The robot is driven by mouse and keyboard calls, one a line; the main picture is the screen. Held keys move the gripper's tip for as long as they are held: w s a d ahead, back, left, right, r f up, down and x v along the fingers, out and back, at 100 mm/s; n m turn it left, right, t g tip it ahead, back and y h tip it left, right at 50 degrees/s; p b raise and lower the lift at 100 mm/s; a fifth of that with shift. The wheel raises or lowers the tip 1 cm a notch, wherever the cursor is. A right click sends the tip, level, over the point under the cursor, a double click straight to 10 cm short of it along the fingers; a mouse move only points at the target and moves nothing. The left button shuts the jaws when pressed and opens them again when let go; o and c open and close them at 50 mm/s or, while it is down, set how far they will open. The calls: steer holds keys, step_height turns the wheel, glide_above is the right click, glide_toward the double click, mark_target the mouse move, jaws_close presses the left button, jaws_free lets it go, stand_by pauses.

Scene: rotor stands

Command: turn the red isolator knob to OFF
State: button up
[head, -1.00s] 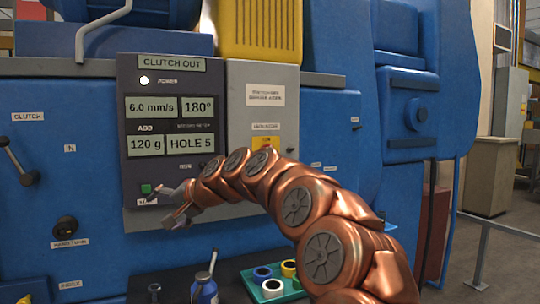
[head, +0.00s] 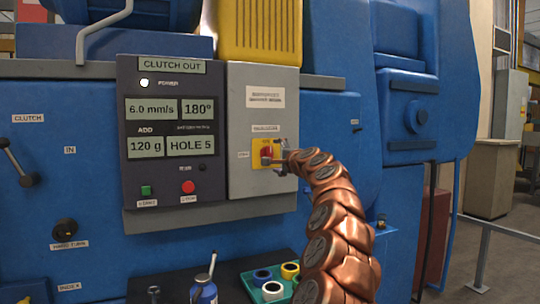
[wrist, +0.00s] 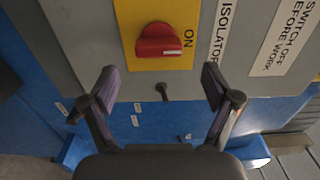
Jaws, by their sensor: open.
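The red isolator knob (wrist: 158,41) sits on a yellow plate (wrist: 178,13) on the grey panel. In the wrist view an ON label is beside the knob, on its right. In the head view the yellow plate (head: 257,155) is partly covered by my gripper (head: 272,158), which is right in front of it. In the wrist view my gripper (wrist: 157,85) has its two fingers spread wide and empty. The knob lies beyond the fingertips, between their lines and apart from them. An OFF label cannot be read.
The dark control panel (head: 150,180) with a green button (head: 146,190) and a red button (head: 188,187) is left of the grey box (head: 240,110). Below, a green tray (head: 257,292) holds tape rolls, with a blue bottle (head: 205,292) beside it.

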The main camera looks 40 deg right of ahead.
mark_target(271, 155)
steer(key=shift+w+d+f, duration=0.1)
steer(key=shift+w+d, duration=0.05)
steer(key=shift+w, duration=0.55)
steer(key=shift+w+d+p, duration=0.2)
steer(key=shift+w+p, duration=0.2)
steer(key=shift+w+d, duration=0.2)
steer(key=shift+w, duration=0.4)
steer(key=shift+w+d+p, duration=0.15)
steer(key=shift+w+p, duration=0.2)
steer(key=shift+p, duration=0.1)
steer(key=shift+p+x, duration=0.55)
steer(key=shift+x, duration=0.6)
steer(key=shift+c, duration=0.4)
